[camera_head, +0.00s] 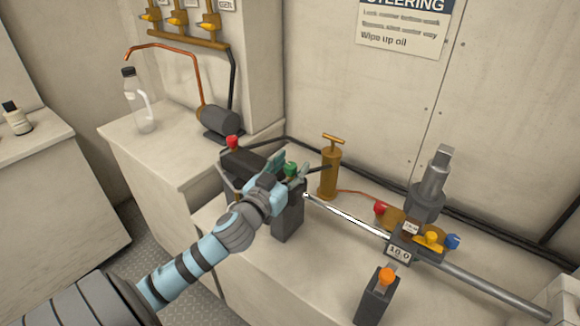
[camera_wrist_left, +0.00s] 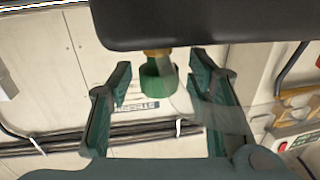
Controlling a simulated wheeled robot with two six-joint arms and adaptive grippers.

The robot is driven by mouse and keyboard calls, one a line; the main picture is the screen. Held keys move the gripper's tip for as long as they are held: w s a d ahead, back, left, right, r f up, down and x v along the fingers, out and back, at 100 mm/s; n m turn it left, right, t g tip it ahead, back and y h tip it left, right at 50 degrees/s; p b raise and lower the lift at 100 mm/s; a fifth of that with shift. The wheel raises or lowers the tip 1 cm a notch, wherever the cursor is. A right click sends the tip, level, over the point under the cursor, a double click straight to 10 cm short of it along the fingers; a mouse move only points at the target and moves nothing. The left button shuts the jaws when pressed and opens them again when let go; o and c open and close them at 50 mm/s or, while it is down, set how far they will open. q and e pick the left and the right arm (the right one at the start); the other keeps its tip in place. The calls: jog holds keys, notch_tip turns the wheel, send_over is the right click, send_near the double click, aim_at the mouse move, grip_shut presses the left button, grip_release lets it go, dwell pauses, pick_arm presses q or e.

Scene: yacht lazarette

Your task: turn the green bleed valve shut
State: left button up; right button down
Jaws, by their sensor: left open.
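In the left wrist view the green knob (camera_wrist_left: 157,82) sits on a brass stem under a dark body, between the two fingers. My left gripper (camera_wrist_left: 160,95) is open around the knob, with a gap on each side. In the head view my left gripper (camera_head: 283,172) is at the knob, and its fingers partly cover the block's top. My right gripper does not show.
A brass hand pump (camera_head: 330,170) stands just right of the valve. A red knob (camera_head: 232,142) is behind my gripper.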

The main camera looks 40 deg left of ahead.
pick_arm(q)
grip_shut()
